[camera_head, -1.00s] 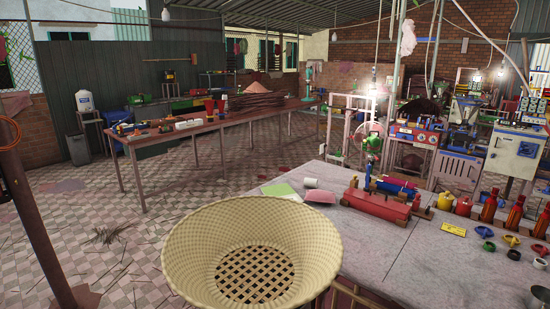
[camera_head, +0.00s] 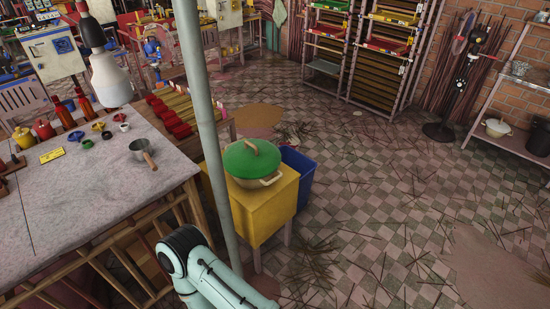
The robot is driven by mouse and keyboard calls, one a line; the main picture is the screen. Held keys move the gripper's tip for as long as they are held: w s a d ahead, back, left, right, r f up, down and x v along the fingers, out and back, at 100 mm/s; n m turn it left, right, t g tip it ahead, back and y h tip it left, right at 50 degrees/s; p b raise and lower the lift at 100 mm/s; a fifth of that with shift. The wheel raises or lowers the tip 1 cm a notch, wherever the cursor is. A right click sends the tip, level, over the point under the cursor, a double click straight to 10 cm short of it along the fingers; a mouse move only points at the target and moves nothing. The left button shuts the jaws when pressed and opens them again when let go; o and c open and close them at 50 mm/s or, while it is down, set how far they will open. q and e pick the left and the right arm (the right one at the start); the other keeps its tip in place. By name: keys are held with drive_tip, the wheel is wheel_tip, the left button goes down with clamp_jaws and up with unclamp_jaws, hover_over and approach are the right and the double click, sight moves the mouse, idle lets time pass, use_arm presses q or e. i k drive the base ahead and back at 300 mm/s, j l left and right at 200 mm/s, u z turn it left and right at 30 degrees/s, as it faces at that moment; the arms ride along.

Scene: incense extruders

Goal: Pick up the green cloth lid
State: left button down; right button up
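A round green lid (camera_head: 251,158) with a small knob on top covers a pale, handled pot (camera_head: 262,182). The pot stands on a yellow box-like stand (camera_head: 262,212) near the middle of the head view. My right or left arm shows only as a pale link at the bottom, below and left of the stand. No gripper fingers are in view.
A grey vertical pole (camera_head: 205,120) stands just left of the yellow stand. A blue bin (camera_head: 300,180) is behind it on the right. A grey table (camera_head: 90,190) with a small saucepan (camera_head: 141,151) fills the left. The tiled floor to the right is mostly clear, with scattered sticks.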

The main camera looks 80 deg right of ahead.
sight(246, 159)
drive_tip(key=l+z, duration=0.1)
drive_tip(key=z, duration=1.45)
drive_tip(key=k+j+z, duration=0.1)
drive_tip(key=z, duration=0.8)
drive_tip(key=k+j+u, duration=0.15)
drive_tip(key=k+u, duration=0.2)
drive_tip(key=k, duration=0.3)
drive_tip(key=u, duration=3.5)
drive_tip(key=k+l+u, duration=0.4)
drive_tip(key=k+l, duration=0.2)
drive_tip(key=k, duration=0.15)
drive_tip(key=k+l, duration=0.3)
drive_tip(key=k, duration=0.15)
drive_tip(key=k+l, duration=0.3)
drive_tip(key=k, duration=0.15)
